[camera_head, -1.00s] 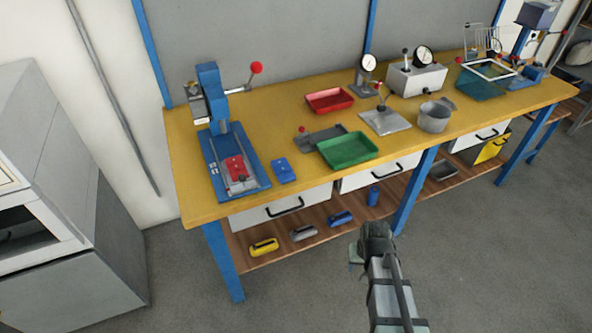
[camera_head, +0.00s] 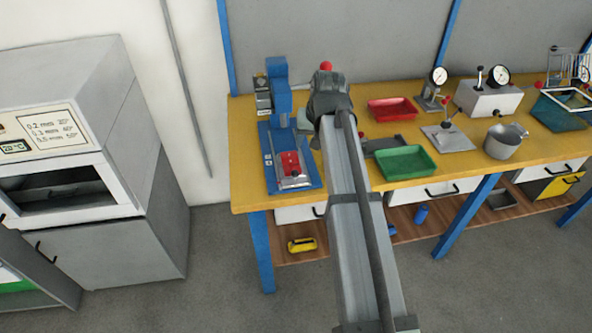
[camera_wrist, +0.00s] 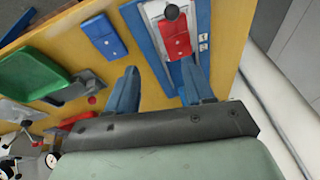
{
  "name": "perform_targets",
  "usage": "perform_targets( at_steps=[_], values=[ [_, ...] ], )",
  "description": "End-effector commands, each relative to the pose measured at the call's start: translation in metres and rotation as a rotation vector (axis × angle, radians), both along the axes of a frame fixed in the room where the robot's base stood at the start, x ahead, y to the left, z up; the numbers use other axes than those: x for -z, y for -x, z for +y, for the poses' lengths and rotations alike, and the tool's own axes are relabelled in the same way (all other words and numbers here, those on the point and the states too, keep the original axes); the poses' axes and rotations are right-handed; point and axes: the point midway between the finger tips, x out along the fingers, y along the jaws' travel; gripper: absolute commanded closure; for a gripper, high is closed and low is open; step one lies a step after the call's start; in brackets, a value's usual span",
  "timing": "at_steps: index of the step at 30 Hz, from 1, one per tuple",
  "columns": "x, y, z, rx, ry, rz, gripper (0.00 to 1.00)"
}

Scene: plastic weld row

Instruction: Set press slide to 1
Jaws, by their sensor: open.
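The blue press (camera_head: 279,95) stands at the left end of the bench. Its blue base (camera_head: 312,180) carries a pale metal slide (camera_head: 293,183) with a red block (camera_head: 289,163) on it. In the wrist view the red block (camera_wrist: 173,35) and a dark round knob (camera_wrist: 171,12) sit on the slide near the top, and small white labels (camera_wrist: 203,42) mark the base. My gripper (camera_wrist: 160,85) is open and empty, its blue fingers apart, the right one over the base's edge. In the head view its tips are hidden behind my wrist, which covers part of the press lever.
A red knob (camera_head: 326,66) shows above my wrist. A blue box (camera_wrist: 104,37) lies beside the press. A green tray (camera_head: 406,163), a red tray (camera_head: 393,110) and a metal pot (camera_head: 503,142) stand to the right. A grey oven (camera_head: 70,130) stands left of the bench.

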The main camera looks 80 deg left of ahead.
Motion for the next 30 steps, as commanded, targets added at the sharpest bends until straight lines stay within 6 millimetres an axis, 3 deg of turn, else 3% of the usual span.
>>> perform_targets(
  at_steps=[1, 2, 5, 17, 23, 30],
  values=[
    [-0.020, 0.000, 0.017, 0.000, 0.010, 0.012, 0.48],
    [-0.026, 0.000, 0.023, 0.000, 0.025, 0.022, 0.48],
    [-0.026, 0.004, 0.031, 0.001, 0.099, 0.055, 0.48],
    [-0.020, 0.014, -0.002, 0.023, 0.296, 0.115, 0.48],
    [0.000, 0.018, -0.001, 0.027, 0.294, 0.115, 0.48],
    [0.042, 0.026, 0.001, 0.026, 0.294, 0.113, 0.48]
  ],
)
